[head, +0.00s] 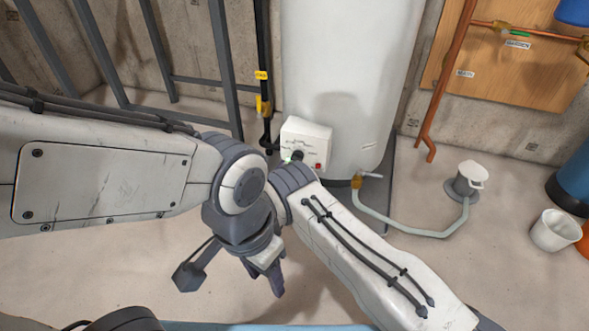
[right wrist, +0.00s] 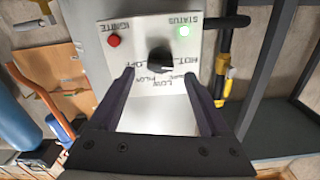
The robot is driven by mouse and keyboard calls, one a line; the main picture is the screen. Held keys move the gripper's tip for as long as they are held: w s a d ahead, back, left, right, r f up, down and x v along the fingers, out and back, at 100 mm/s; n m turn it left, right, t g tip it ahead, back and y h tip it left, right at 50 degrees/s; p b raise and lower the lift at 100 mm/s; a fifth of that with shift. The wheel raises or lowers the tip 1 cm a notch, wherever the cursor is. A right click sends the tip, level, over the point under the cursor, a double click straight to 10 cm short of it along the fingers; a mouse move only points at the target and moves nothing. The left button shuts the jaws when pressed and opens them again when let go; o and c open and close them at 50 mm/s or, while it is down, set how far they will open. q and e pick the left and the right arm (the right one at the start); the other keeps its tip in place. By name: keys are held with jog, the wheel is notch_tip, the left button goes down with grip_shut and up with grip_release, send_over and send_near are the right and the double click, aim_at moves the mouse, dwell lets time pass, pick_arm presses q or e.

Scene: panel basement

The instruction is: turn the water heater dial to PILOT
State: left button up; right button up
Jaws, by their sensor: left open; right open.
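The water heater's control box (head: 307,135) is white and sits low on the front of the white tank (head: 345,70). In the right wrist view the box (right wrist: 155,120) appears rotated, with a black dial (right wrist: 159,56), a red IGNITE button and a lit green STATUS light. Labels including PILOT, LOW, HOT and OFF ring the dial; I cannot tell which one it points to. My right gripper (right wrist: 160,85) is open, its two fingers spread before the box, apart from the dial. It is hidden in the head view. My left gripper (head: 270,276) points down above the floor, away from the box.
A pipe with a yellow valve (head: 263,104) runs left of the tank, beside a grey metal frame (head: 180,80). A hose (head: 410,230) runs from the tank to a floor drain (head: 467,182). A white bucket (head: 553,231) stands at the right.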

aim_at(297, 157)
pick_arm(q)
notch_tip(297, 157, down, 2)
jog(key=shift+f+b, duration=0.2)
jog(key=shift+b, duration=0.55)
pick_arm(e)
jog(key=x, duration=0.4)
grip_shut()
